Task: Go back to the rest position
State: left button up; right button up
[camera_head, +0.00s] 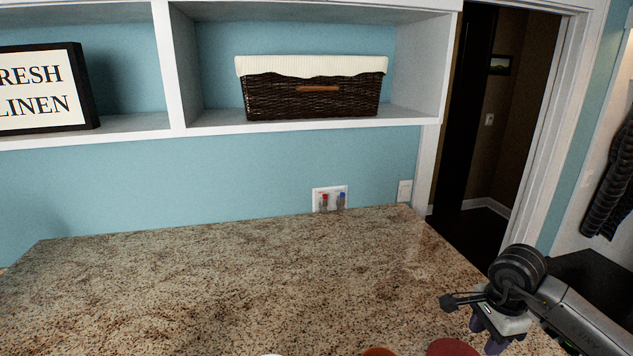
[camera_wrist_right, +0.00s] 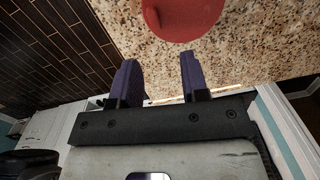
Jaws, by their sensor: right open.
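My right gripper (camera_head: 486,335) hangs over the right front part of the granite counter in the head view. Its two dark purple fingers also show in the right wrist view (camera_wrist_right: 159,66), spread apart with nothing between them. A red round object (camera_head: 452,348) is at the bottom edge of the head view, just left of the gripper. A red object also shows beyond the fingertips in the right wrist view (camera_wrist_right: 185,18), apart from them. My left gripper is in neither view.
The granite counter (camera_head: 240,280) is mostly clear. An orange-brown object (camera_head: 379,351) and a white one (camera_head: 271,354) are cut off at its front. Above are a white shelf (camera_head: 290,126), a dark wicker basket (camera_head: 312,97) and a sign (camera_head: 40,90). A doorway opens at right.

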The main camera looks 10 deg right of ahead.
jog(key=w+a+r+m+t+y, duration=0.4)
jog(key=w+a+r+t+y, duration=0.15)
jog(key=w+a, duration=0.2)
jog(key=w+a+r+m+t+y, duration=0.1)
jog(key=a+r+m+t+y, duration=0.2)
jog(key=a+r+t+y, duration=0.45)
jog(key=s+d+r+m+t+h, duration=0.2)
jog(key=s+r+m+t+h, duration=0.15)
jog(key=r+m+t, duration=0.6)
jog(key=s+d+r+m+t+h, duration=0.2)
jog(key=s+r+m+t+h, duration=0.15)
jog(key=r+m, duration=0.95)
jog(key=s+a+f+m+g+h, duration=0.1)
jog(key=s+f+m+g+h, duration=0.2)
jog(key=f+m, duration=0.65)
jog(key=s+a+f+m+g+h, duration=0.15)
jog(key=s+f+m+g, duration=0.35)
jog(key=f, duration=0.9)
jog(key=s+f+m+g+h, duration=0.1)
jog(key=f+m+g+h, duration=0.3)
jog(key=f, duration=0.7)
jog(key=s+a+f+m+g+y, duration=0.3)
jog(key=s+f+g, duration=0.8)
jog(key=s+f, duration=1.6)
notch_tip(320, 180, up, 18)
jog(key=m+p, duration=0.1)
jog(key=p, duration=1.8)
jog(key=shift+w+d, duration=0.35)
